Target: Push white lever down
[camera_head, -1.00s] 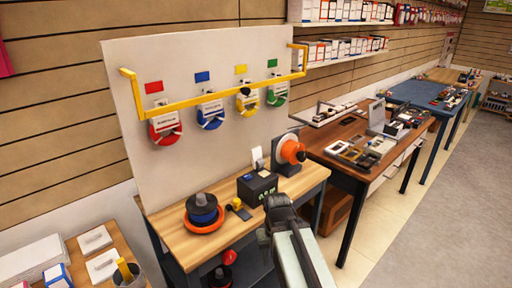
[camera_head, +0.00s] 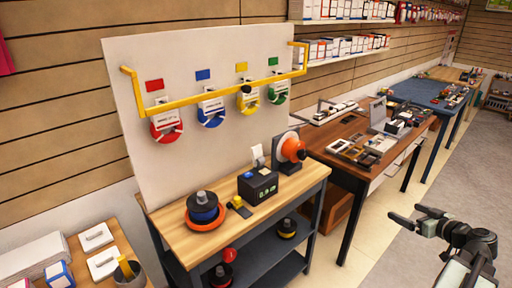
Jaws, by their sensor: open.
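A white upright board (camera_head: 130,110) carries a row of red, blue, yellow and green round devices with white label parts. The red device (camera_head: 166,122), blue device (camera_head: 211,112), yellow device (camera_head: 247,101) and green device (camera_head: 278,91) hang beneath matching colour tags. I cannot tell which part, if any, is a white lever at this size. A yellow bar (camera_head: 200,97) with a dark knob (camera_head: 246,88) crosses in front of them. My gripper (camera_head: 404,214) is open and empty over the floor at the lower right, far from the board and touching nothing.
A wooden bench (camera_head: 180,240) below the board holds a black box with a display (camera_head: 258,184), an orange wheel unit (camera_head: 291,150) and a blue-and-orange spool (camera_head: 203,208). A brown table (camera_head: 343,170) with small parts stands to its right. The floor (camera_head: 400,260) around my gripper is clear.

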